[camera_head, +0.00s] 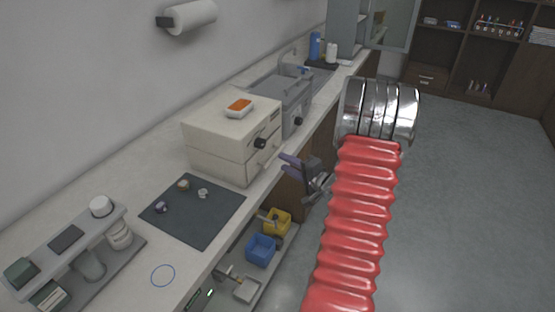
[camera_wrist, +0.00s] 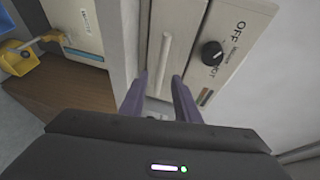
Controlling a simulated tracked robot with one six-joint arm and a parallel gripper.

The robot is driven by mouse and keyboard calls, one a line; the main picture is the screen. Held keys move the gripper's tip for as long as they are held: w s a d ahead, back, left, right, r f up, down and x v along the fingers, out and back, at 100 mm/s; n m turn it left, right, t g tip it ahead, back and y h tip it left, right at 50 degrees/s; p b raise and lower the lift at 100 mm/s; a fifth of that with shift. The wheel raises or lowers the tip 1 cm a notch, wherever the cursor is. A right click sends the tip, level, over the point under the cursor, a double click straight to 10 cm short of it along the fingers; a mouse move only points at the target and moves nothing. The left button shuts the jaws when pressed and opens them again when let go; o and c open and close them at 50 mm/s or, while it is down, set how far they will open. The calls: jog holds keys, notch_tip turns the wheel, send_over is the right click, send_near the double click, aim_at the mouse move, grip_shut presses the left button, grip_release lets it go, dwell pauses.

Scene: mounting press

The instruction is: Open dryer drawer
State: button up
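The dryer (camera_head: 212,122) is a cream box on the counter with a black knob (camera_head: 261,143) on its front; the knob also shows in the wrist view (camera_wrist: 212,53), near the letters OFF. The drawer front (camera_wrist: 185,30) is below the knob panel and looks shut. Its long bar handle (camera_wrist: 164,50) runs up the wrist view. My gripper (camera_head: 290,160) is in front of the dryer, its purple fingers apart. In the wrist view the gripper (camera_wrist: 160,78) has the handle lined up between its fingertips. I cannot tell whether they touch it.
An orange-and-white tray (camera_head: 239,107) sits on the dryer. A grey machine (camera_head: 285,100) stands behind it. A dark mat (camera_head: 190,220) with small pieces lies nearer. Yellow (camera_head: 277,221) and blue (camera_head: 261,250) bins are below the counter. The floor at right is clear.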

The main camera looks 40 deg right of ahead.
jog(key=shift+w+d+f, duration=0.1)
jog(key=shift+w+f, duration=0.05)
jog(key=shift+w, duration=0.7)
jog(key=shift+w+f, duration=0.2)
jog(key=shift+w, duration=0.7)
jog(key=shift+w+d+f, duration=0.1)
jog(key=shift+w+f, duration=0.05)
jog(key=shift+w, duration=0.7)
jog(key=shift+a, duration=0.1)
grip_shut()
